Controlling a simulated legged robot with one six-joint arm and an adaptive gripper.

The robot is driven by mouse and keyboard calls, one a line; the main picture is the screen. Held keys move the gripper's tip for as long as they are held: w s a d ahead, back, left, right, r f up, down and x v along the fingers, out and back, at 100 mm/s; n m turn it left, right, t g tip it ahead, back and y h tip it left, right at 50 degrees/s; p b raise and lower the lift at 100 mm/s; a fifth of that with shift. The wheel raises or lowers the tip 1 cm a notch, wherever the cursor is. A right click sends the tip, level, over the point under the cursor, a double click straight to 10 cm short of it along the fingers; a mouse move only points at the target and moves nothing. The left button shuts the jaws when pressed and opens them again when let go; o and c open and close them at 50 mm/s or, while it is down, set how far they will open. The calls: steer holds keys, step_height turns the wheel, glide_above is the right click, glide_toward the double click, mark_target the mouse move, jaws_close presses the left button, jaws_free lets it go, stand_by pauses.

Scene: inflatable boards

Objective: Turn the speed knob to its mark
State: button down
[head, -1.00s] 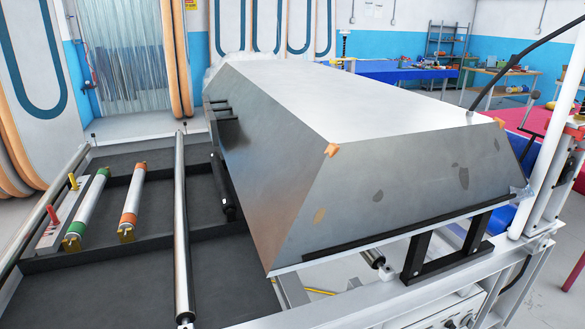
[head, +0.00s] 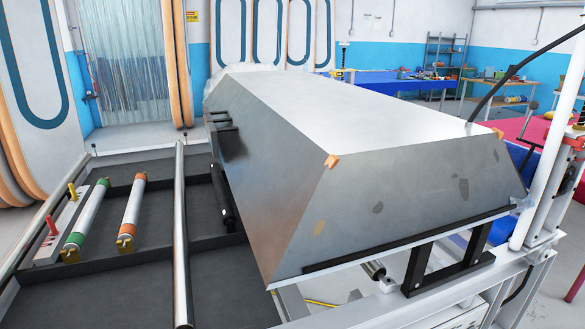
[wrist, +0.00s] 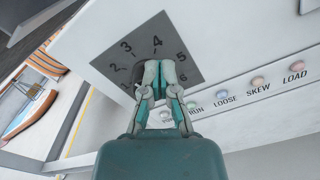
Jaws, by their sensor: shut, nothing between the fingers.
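In the wrist view, a grey dial plate (wrist: 120,48) with the numbers 1 to 6 sits on a white panel. My gripper (wrist: 159,68) is in front of it with its teal fingers together and nothing between them. A dark rounded part (wrist: 130,65), perhaps the edge of the speed knob, shows just left of the fingertips. The rest of the knob is hidden behind the fingers, so its pointer and any mark cannot be read. Whether the fingertips touch it I cannot tell. My gripper is not seen in the head view.
In the head view, a large metal hood (head: 390,195) stands on a white frame (head: 395,312), with rollers (head: 130,215) at left.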

steer(key=v, duration=0.6)
steer(key=shift+d+r, duration=0.2)
steer(key=shift+d, duration=0.05)
stand_by(0.4)
steer(key=w+a+r+n, duration=0.1)
steer(key=w+a+n, duration=0.3)
steer(key=a+n, duration=0.1)
steer(key=shift+w+n, duration=0.35)
steer(key=shift+n, duration=0.15)
stand_by(0.7)
steer(key=shift+f, duration=0.25)
stand_by(0.4)
